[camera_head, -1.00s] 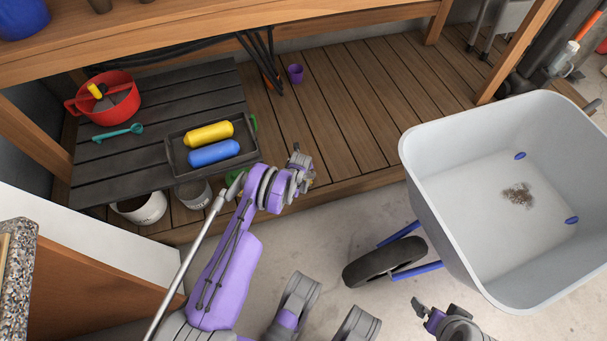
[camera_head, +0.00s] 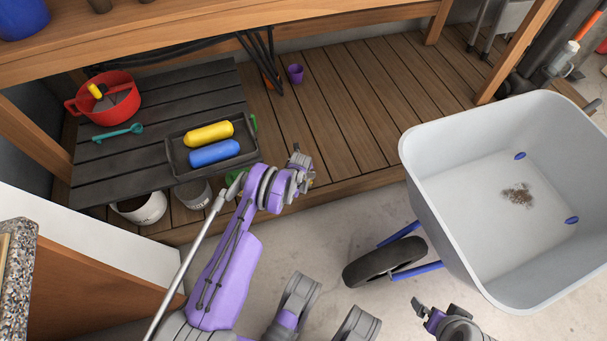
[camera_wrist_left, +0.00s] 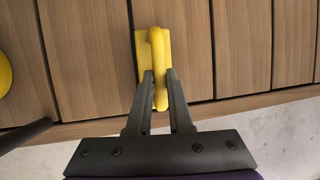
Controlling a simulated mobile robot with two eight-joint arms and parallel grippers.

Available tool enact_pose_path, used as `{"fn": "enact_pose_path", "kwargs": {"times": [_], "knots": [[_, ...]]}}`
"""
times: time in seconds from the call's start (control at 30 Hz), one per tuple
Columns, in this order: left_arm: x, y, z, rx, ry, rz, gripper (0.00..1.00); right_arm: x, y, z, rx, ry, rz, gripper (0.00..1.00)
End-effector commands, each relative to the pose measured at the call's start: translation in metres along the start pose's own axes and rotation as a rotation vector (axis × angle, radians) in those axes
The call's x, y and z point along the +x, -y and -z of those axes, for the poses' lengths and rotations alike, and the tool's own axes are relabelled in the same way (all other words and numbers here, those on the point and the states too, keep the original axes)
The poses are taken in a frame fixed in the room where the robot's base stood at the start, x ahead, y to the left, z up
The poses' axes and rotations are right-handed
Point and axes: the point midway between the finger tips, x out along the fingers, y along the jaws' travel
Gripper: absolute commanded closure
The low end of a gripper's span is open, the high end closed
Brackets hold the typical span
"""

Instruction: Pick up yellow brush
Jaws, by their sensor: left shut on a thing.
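In the left wrist view, a yellow object that looks like the brush (camera_wrist_left: 151,55) is between the fingers of my left gripper (camera_wrist_left: 158,85). The fingers are shut on its near end, and its rounded far end sticks out beyond the fingertips over wooden planks. In the head view, my left gripper (camera_head: 304,172) is at the front edge of the wooden deck, right of the black tray. The brush is mostly hidden by the gripper there, and I cannot tell whether it touches the planks. My right gripper (camera_head: 420,306) is low by the wheelbarrow, its jaw state unclear.
A black tray (camera_head: 174,157) with a yellow bottle (camera_head: 209,134) and a blue bottle (camera_head: 214,153) is on dark slats. A grey wheelbarrow (camera_head: 460,220) stands right.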

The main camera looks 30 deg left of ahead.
Motion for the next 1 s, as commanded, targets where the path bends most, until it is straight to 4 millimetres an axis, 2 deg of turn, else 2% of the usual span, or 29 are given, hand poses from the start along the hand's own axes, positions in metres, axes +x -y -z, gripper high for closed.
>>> {"fn": "enact_pose_path", "kwargs": {"times": [0.37, 0.73, 0.83, 1.0], "knots": [[-0.006, 0.001, -0.003, 0.0, 0.0, 0.0, 1.0, -0.001, 0.0, 0.0, 0.0, 0.0, 0.0, 0.0], [-0.07, 0.015, -0.029, -0.001, 0.0, 0.0, 1.0, -0.017, 0.0, 0.003, 0.0, 0.001, 0.0, 0.0], [-0.082, 0.018, -0.034, -0.001, 0.0, 0.0, 1.0, -0.02, 0.0, 0.004, 0.0, 0.0, 0.0, 0.0], [-0.091, 0.02, -0.038, 0.0, 0.0, 0.0, 1.0, -0.022, 0.0, 0.004, 0.0, 0.0, 0.0, 0.0]]}}
